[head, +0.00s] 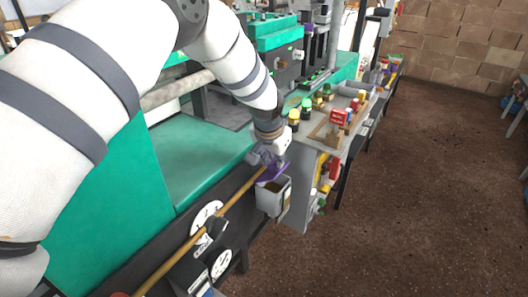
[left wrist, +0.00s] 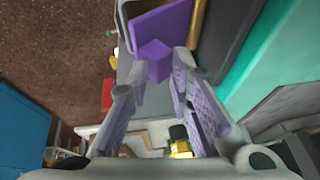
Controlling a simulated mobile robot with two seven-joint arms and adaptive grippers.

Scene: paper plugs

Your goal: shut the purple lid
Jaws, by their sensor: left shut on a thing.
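The purple lid (head: 272,173) stands tilted up at the back of a small light grey box (head: 268,202) on the machine's front side. The box's mouth is partly uncovered, with something brownish-yellow inside. My left gripper (head: 267,160) reaches down to the lid from above. In the left wrist view, the lid (left wrist: 172,24) is a flat purple panel with a block-like purple handle (left wrist: 153,60). The handle sits between the fingertips of my left gripper (left wrist: 160,70), which is shut on it. My right gripper is in neither view.
A yellow-brown rail (head: 190,247) runs along the machine front beside the box. A grey bench (head: 318,133) with yellow, green and red buttons stands just right. The green machine top (head: 200,165) lies left. Brown floor (head: 400,210) is open at right.

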